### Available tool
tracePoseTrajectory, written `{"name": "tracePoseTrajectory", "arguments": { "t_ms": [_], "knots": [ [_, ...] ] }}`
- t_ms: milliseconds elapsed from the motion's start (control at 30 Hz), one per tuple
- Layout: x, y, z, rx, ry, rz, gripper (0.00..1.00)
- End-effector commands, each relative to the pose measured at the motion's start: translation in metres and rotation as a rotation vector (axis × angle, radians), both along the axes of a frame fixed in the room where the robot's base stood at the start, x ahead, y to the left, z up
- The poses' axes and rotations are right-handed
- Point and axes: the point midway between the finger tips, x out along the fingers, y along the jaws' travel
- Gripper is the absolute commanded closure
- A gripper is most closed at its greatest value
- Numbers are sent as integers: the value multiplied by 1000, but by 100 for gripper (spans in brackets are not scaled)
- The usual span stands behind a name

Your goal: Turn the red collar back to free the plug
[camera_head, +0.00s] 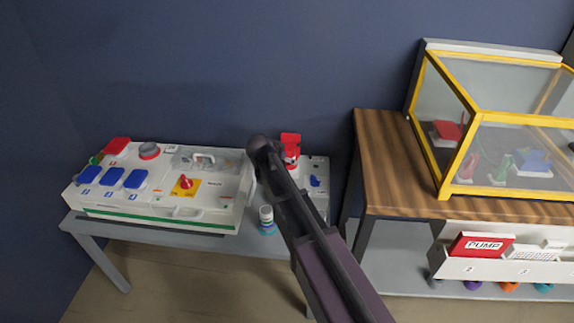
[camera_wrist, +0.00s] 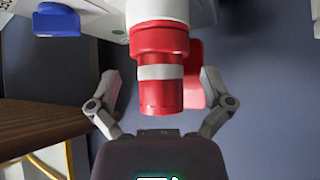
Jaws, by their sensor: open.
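The red collar (camera_wrist: 160,38) sits on a white cylindrical socket (camera_wrist: 158,10) in the wrist view. Below it the red plug (camera_wrist: 160,98) with a pale grey band points toward my wrist. My gripper (camera_wrist: 161,80) is open, with one finger on each side of the plug and a visible gap on both sides. In the head view the red plug and collar (camera_head: 291,153) show on the small white box (camera_head: 318,170), just right of my arm's end. My fingers are hidden there behind my arm.
A red flap (camera_wrist: 195,78) stands behind the plug. A blue cover (camera_wrist: 56,20) is at the upper left. A white panel box (camera_head: 165,192) lies left on the grey table. A small blue-and-white cylinder (camera_head: 266,219) stands near my arm. A wooden table (camera_head: 390,150) bears a yellow-framed case (camera_head: 470,118).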

Motion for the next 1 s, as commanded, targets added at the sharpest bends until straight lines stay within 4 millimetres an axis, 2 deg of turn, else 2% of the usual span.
{"name": "tracePoseTrajectory", "arguments": {
  "t_ms": [33, 300, 733, 767, 967, 1000],
  "knots": [
    [4, -1, -8, 1, 0, -1, 0],
    [16, -8, -19, 0, 1, -1, 0],
    [18, -10, -20, -1, 0, -1, 0],
    [18, -10, -20, -1, 0, -1, 3],
    [18, -10, -20, -1, 0, -1, 62],
    [18, -10, -20, -1, 0, -1, 63]
  ]
}}
